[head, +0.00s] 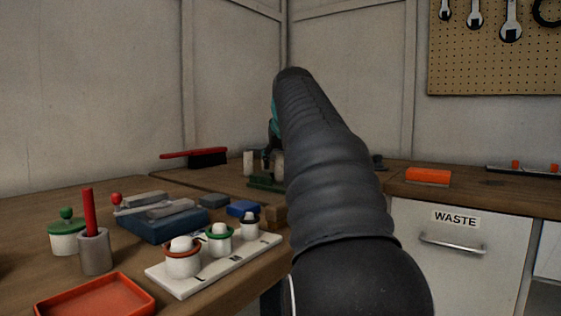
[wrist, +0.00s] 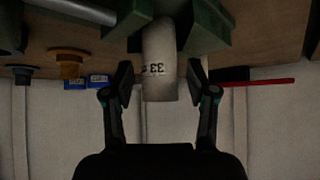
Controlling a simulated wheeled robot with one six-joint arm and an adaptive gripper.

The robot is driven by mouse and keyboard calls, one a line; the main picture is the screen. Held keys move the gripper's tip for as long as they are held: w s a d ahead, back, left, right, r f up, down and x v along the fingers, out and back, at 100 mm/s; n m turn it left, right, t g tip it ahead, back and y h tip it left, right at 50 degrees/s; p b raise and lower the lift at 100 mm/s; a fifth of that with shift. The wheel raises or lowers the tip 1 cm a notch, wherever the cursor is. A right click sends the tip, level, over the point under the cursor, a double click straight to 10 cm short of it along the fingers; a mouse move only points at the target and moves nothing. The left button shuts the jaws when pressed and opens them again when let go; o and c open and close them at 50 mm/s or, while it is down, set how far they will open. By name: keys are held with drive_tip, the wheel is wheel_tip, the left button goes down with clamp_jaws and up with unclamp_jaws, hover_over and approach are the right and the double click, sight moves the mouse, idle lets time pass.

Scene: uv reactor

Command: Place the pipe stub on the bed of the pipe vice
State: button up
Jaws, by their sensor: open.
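The pipe stub (wrist: 160,62) is a pale cylinder with dark markings. In the wrist view, which is upside down, it stands between the green blocks of the pipe vice (wrist: 208,28). Its foot runs up to the vice; whether it rests fully on the bed is hidden. My gripper (wrist: 160,82) is open, one finger on each side of the stub, with a visible gap on both sides. In the head view, the vice (head: 264,184) shows as a green base left of my arm. My gripper (head: 268,162) is small and partly hidden there.
An orange block (head: 428,176) lies on the right bench, above the WASTE drawer (head: 450,240).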

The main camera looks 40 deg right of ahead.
drive_tip(key=p+v, duration=0.2)
drive_tip(key=v, duration=1)
idle(1.1)
